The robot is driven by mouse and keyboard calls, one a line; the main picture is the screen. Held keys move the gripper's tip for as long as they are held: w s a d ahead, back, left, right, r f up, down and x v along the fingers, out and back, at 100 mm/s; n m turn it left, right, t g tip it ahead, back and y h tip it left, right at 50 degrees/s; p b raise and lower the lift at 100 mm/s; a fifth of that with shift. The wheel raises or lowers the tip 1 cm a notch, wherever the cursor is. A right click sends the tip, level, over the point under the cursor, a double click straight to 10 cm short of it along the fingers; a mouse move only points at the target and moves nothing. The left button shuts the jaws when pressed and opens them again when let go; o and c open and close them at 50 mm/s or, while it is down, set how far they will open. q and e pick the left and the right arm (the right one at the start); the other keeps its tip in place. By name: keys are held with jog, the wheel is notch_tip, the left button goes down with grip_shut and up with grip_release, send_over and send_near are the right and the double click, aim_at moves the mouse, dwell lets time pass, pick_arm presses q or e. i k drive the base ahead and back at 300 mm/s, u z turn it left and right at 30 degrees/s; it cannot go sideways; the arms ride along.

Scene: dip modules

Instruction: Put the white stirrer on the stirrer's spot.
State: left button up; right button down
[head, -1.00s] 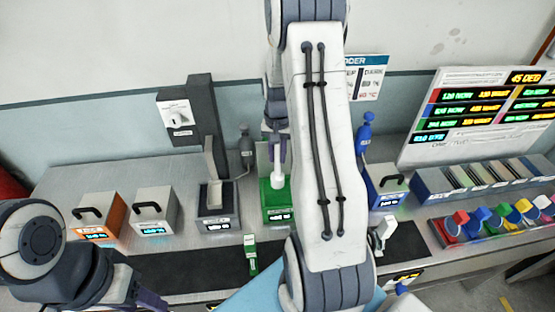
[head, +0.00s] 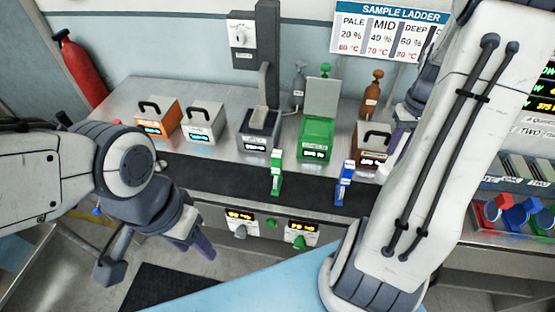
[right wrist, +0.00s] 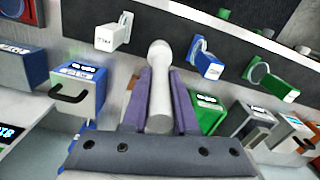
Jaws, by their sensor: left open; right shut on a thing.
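My right gripper (right wrist: 162,80) is shut on the white stirrer (right wrist: 158,100), a pale rod with a rounded head, between its purple fingers. In the head view my right arm partly hides this gripper; the white stirrer (head: 393,158) shows beside the brown box, at the arm's left edge. The open green container (head: 316,150) stands to its left with its lid up, and nothing white shows in it. My left gripper (head: 193,243) is open and empty, low in front of the bench. I cannot tell which place is the stirrer's spot.
Orange (head: 156,116) and grey (head: 203,122) handled boxes and a dark unit (head: 258,135) stand left of the green container. Green (head: 276,173) and blue (head: 344,183) small stands are on the dark strip. A brown box (head: 372,142) stands right, coloured pieces (head: 515,213) further right.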

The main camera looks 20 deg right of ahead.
aim_at(216, 177)
jog(key=k, duration=1.25)
jog(key=u, duration=0.6)
jog(key=i, duration=0.55)
jog(key=u, duration=0.8)
jog(key=i, duration=1.4)
jog(key=z, duration=1.05)
jog(key=i, duration=0.4)
jog(key=z, duration=0.35)
